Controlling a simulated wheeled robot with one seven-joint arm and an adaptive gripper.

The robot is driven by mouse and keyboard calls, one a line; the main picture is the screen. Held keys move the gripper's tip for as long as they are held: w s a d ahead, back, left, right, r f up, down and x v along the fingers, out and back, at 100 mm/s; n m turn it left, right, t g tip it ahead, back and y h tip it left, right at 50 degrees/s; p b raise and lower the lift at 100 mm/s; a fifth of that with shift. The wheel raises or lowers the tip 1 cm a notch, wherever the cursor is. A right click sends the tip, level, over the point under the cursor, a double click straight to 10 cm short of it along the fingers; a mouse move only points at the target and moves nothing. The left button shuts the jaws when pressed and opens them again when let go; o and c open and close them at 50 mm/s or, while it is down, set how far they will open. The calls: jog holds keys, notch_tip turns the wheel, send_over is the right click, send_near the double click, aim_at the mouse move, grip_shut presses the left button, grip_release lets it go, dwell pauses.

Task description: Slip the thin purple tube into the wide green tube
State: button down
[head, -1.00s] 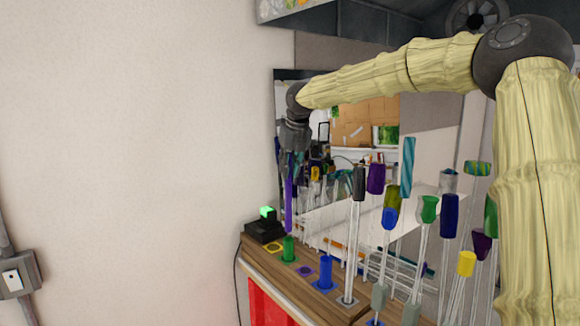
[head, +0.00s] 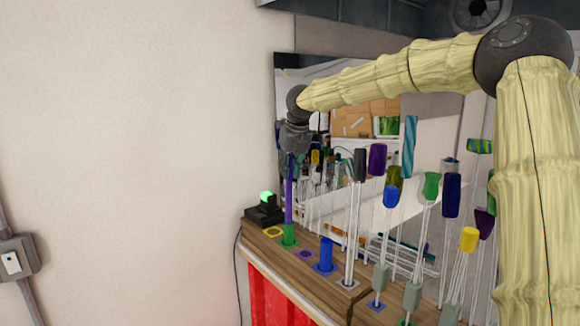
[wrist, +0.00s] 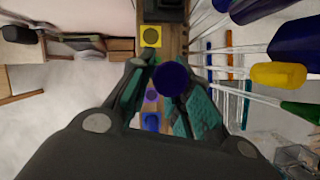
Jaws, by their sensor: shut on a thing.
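My gripper (head: 290,155) points down above the wooden rack and is shut on the thin purple tube (head: 289,200). The purple tube hangs upright. In the wrist view its round top (wrist: 172,80) shows between the fingers of my gripper (wrist: 168,98). The wide green tube (head: 289,235) stands upright on the rack directly below. In the head view the purple tube's lower end meets the green tube's top. I cannot tell how far inside it is. In the wrist view the green tube is hidden beneath the purple tube and fingers.
A wide blue tube (head: 325,255) stands nearer on the wooden rack (head: 265,240). Several clear rods with coloured caps crowd the right side. A black box with a green light (head: 266,205) sits at the rack's far end. The left is open before a plain wall.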

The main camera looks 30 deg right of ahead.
jog(key=shift+f+b, duration=0.9)
jog(key=shift+f, duration=1.25)
jog(key=c, duration=1.3)
grip_release()
jog(key=shift+o, duration=0.2)
send_near(290, 179)
jog(key=shift+s+r, duration=0.3)
jog(key=shift+r, duration=0.25)
jog(key=shift+f, duration=0.1)
